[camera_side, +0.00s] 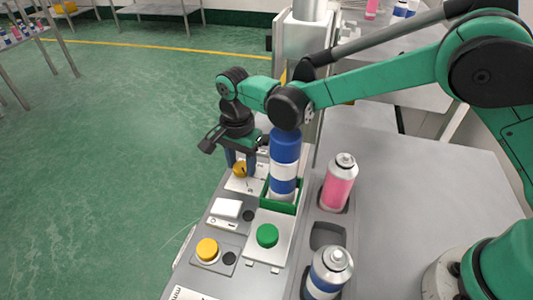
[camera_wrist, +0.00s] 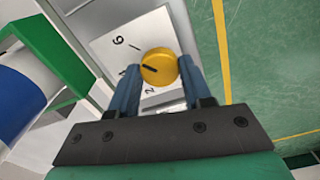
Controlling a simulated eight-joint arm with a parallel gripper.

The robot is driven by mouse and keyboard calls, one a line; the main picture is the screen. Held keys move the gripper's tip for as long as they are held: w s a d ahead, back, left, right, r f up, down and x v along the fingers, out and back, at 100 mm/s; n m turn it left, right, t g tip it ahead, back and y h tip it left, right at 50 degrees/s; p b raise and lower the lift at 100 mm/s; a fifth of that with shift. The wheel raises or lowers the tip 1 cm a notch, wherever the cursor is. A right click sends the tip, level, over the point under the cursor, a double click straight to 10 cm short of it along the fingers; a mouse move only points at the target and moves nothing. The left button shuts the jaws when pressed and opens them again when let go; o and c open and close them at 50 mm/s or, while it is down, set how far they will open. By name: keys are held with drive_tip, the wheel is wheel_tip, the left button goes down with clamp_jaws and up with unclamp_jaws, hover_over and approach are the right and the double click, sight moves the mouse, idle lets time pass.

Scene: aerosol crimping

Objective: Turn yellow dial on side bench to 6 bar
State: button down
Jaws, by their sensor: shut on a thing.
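The yellow dial (camera_wrist: 158,67) sits on a white scale plate (camera_wrist: 117,58) on the bench. In the wrist view its black pointer mark points left, toward a numeral partly hidden by a finger. The 6 is readable further up and the 2 lies below. My gripper (camera_wrist: 160,70) is shut on the dial, with one blue finger on each side of it. In the side view the dial (camera_side: 239,169) shows below my gripper (camera_side: 241,162), partly covered by the fingers.
A blue and white column in a green holder (camera_side: 281,205) stands right beside my gripper. A pink can (camera_side: 339,182) and a blue-white can (camera_side: 328,273) stand in a tray. A green button (camera_side: 267,235), a yellow button (camera_side: 207,249) and a white block (camera_side: 227,208) are nearer.

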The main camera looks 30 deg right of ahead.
sight(241, 166)
idle(0.3)
drive_tip(key=shift+c, duration=1.9)
unclamp_jaws()
drive_tip(key=shift+r, duration=2.8)
